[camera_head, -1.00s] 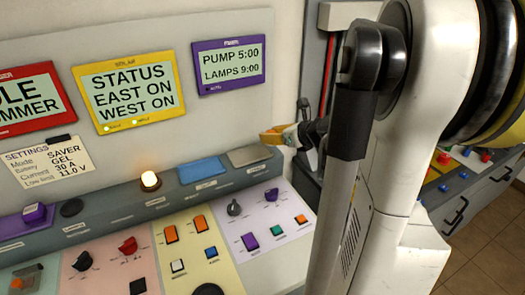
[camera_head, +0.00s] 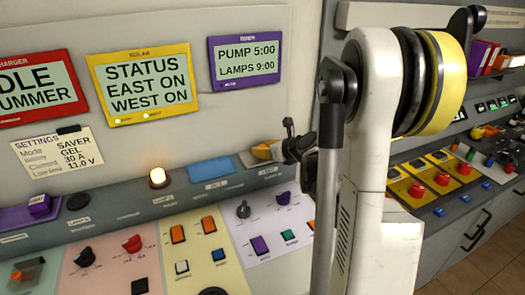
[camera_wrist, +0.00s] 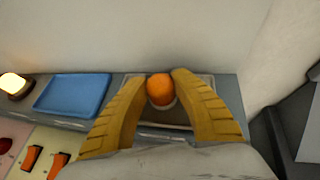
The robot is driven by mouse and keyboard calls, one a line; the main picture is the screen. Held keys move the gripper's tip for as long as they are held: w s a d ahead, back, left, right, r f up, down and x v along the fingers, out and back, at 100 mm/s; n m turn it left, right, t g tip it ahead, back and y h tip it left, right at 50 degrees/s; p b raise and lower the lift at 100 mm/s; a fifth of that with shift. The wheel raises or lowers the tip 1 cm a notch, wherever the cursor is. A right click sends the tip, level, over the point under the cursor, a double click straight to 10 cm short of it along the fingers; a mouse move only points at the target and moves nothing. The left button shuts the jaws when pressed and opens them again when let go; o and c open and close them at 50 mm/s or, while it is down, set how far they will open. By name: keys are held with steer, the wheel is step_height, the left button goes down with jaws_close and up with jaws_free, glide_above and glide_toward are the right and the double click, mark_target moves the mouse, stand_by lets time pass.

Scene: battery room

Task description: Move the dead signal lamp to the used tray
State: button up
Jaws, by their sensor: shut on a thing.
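My gripper (camera_wrist: 162,92) has yellow fingers on both sides of a round orange lamp (camera_wrist: 160,90), which looks unlit, and is shut on it. In the wrist view the lamp is over the grey tray (camera_wrist: 176,118); I cannot tell whether it touches the tray. In the head view my gripper (camera_head: 265,151) is low over the same grey tray (camera_head: 246,160), and the lamp is hidden. A blue tray (camera_head: 212,169) lies just left of it and also shows in the wrist view (camera_wrist: 73,95). The tray labels are too small to read.
A glowing lamp (camera_head: 157,178) stands on the ledge left of the blue tray. The sloped panel below carries several switches and knobs, including a grey knob (camera_head: 243,209). The wall with a purple display (camera_head: 245,63) rises behind the ledge. A tiled floor (camera_head: 482,277) shows at right.

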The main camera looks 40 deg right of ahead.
steer(key=shift+f, duration=0.2)
steer(key=o, duration=1.1)
steer(key=shift+r, duration=0.15)
